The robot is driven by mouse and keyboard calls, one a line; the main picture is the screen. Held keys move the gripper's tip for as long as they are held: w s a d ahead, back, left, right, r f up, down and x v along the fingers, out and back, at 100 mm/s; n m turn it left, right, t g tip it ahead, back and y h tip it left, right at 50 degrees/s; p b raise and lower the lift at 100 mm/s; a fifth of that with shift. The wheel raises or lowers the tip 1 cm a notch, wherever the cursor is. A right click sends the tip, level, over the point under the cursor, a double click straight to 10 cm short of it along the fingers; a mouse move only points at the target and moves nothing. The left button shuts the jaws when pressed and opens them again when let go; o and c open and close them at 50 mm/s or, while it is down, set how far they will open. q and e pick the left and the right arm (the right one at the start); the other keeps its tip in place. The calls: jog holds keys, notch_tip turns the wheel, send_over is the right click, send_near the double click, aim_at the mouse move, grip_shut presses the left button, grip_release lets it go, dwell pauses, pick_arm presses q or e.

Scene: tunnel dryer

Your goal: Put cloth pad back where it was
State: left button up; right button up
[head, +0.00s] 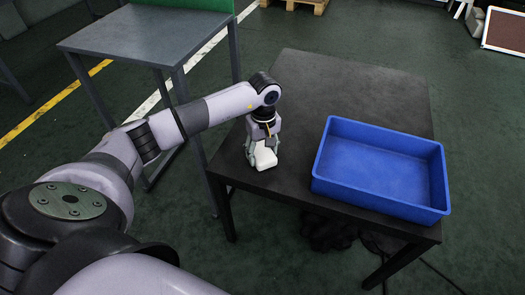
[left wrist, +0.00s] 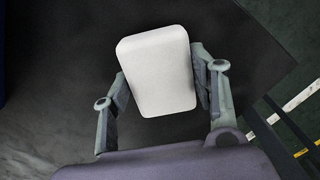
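The cloth pad (head: 265,158) is a small white block with rounded edges, at the left part of the black table (head: 340,85). My left gripper (head: 263,146) points down over it, with a finger on either side. In the left wrist view the pad (left wrist: 158,70) fills the space between the fingers of the gripper (left wrist: 160,85), and both fingers appear to press its sides. I cannot tell whether the pad rests on the tabletop or hangs just above it. The pad's far lower side is hidden. My right gripper is not in view.
An empty blue bin (head: 380,168) stands on the right part of the black table. The tabletop between pad and bin, and behind them, is clear. A grey table (head: 145,35) stands at the back left. Cables lie on the floor under the black table.

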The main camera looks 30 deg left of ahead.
aim_at(263, 152)
pick_arm(q)
jog(key=o, duration=0.4)
jog(key=shift+r, duration=0.25)
notch_tip(263, 152, up, 12)
jog(key=shift+w+f+p, duration=0.15)
jog(key=shift+p, duration=0.55)
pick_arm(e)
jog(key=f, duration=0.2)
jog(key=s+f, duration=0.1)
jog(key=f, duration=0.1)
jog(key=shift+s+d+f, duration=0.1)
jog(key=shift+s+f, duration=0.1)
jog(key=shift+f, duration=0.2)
